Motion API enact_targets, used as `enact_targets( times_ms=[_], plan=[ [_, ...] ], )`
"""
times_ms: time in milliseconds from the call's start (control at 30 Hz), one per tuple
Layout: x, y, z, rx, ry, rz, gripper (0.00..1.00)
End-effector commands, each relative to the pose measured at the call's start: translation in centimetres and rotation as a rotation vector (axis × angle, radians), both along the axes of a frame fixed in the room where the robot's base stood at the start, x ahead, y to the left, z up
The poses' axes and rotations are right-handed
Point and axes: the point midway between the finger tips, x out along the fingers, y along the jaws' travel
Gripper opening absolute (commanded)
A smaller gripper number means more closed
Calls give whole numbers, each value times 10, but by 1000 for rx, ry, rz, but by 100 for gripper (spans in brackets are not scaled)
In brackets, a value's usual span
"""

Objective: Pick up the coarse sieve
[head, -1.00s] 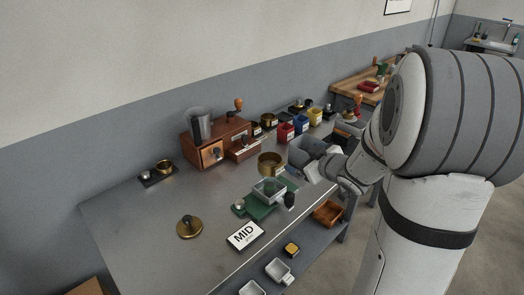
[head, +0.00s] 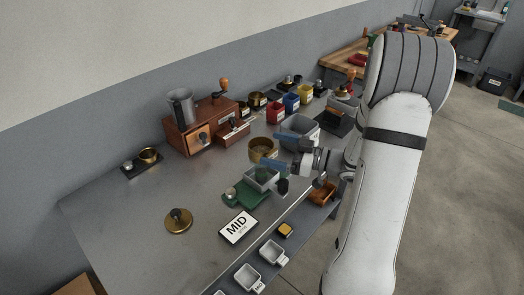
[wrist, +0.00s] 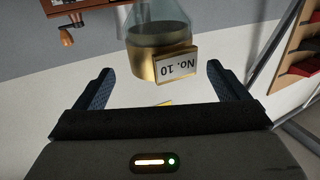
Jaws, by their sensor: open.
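The sieve (head: 262,151) is a round brass cup standing on the metal bench, left of my gripper in the head view. In the wrist view a brass sieve (wrist: 147,66) with a tag reading "No. 10" shows upside down, ahead of the fingers and roughly between them. My gripper (head: 279,150) is open, its two blue-grey fingers spread and pointing left at the sieve. The open fingers also show in the wrist view (wrist: 160,80), with nothing gripped. I cannot tell whether a finger touches the sieve.
A grey bin (head: 299,128) stands just behind the gripper. A green scale (head: 240,193) with a tray (head: 262,179) is in front, by the "MID" sign (head: 238,227). A wooden drawer box (head: 190,133) stands at the back. The bench's left part is mostly clear.

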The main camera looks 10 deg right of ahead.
Motion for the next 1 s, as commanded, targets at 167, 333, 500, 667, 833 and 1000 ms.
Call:
enact_targets(
  times_ms=[167, 333, 500, 667, 833, 1000],
  plan=[
    [12, 26, 0, 1, 1, 3, 94],
    [22, 38, -1, -1, 1, -1, 94],
    [23, 39, -1, 0, 0, -4, 94],
    [23, 39, -1, -1, 0, -4, 87],
    [23, 39, -1, -1, 0, -4, 73],
    [23, 38, -1, -1, 0, -4, 59]
  ],
)
